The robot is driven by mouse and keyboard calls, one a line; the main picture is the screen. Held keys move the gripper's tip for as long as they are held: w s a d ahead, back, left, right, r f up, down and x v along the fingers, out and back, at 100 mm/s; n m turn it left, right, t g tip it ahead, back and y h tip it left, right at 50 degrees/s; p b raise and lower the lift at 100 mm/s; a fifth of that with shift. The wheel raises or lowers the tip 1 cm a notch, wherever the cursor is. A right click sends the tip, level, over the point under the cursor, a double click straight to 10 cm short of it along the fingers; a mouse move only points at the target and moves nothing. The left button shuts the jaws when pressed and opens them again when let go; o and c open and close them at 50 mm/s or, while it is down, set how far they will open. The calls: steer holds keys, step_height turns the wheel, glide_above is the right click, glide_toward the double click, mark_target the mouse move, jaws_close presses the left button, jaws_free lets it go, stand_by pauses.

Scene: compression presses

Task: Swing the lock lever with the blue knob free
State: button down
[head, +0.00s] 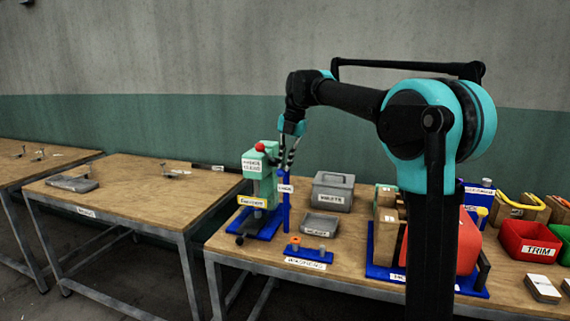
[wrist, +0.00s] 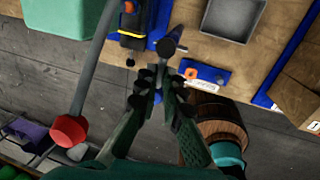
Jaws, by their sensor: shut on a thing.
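The green press (head: 259,180) stands on a blue base at the left end of the near table. A blue post labelled LOCK (head: 285,207) rises at its right side. My gripper (head: 287,166) points down at the top of this post. In the wrist view my gripper (wrist: 159,68) is shut on the knob of the lock lever (wrist: 165,47), which shows as a dark round end at the fingertips. Its blue colour cannot be made out there, and the fingers hide part of the lever.
The press's red-knobbed handle (wrist: 68,130) reaches along the left of the wrist view. A grey lidded box (head: 332,190), a grey tray (head: 320,226) and a blue washer holder (head: 309,254) stand right of the press.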

stand_by(0.5)
steer(key=c, duration=1.6)
jaws_free()
steer(key=r, duration=0.4)
steer(key=d+r, duration=0.1)
steer(key=r, duration=0.3)
steer(key=d+r, duration=0.1)
steer(key=r, duration=0.2)
steer(key=shift+s+d+r, duration=0.2)
steer(key=shift+s+r, duration=0.05)
steer(key=shift+r, duration=0.15)
